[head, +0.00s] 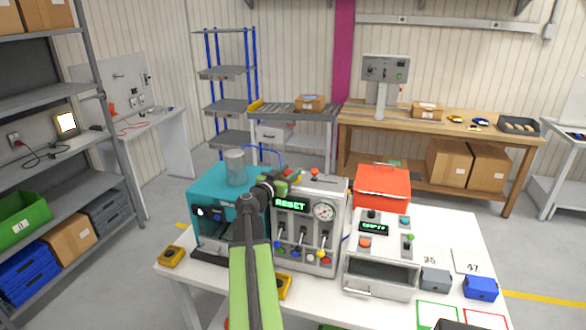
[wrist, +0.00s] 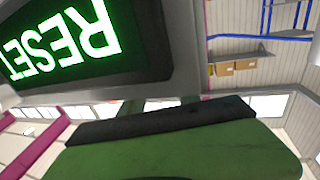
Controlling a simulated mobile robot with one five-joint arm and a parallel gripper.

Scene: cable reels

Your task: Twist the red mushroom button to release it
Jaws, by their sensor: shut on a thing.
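My gripper (head: 287,178) reaches to the top of the grey control machine (head: 332,190), just above its lit green RESET display (head: 290,205). Its green fingers are shut on the red mushroom button, of which only a small red patch shows at the fingertips in the head view. In the wrist view the RESET display (wrist: 65,40) fills the upper left, seen rotated. A green finger with a dark pad (wrist: 160,120) spans the lower part there, and the button is hidden.
A teal machine (head: 207,185) with a grey cylinder stands close on the left. An orange-red knob (head: 314,171) sits on the grey machine's top, right of my gripper. A red bin (head: 382,190) stands behind a grey control box (head: 380,275) to the right.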

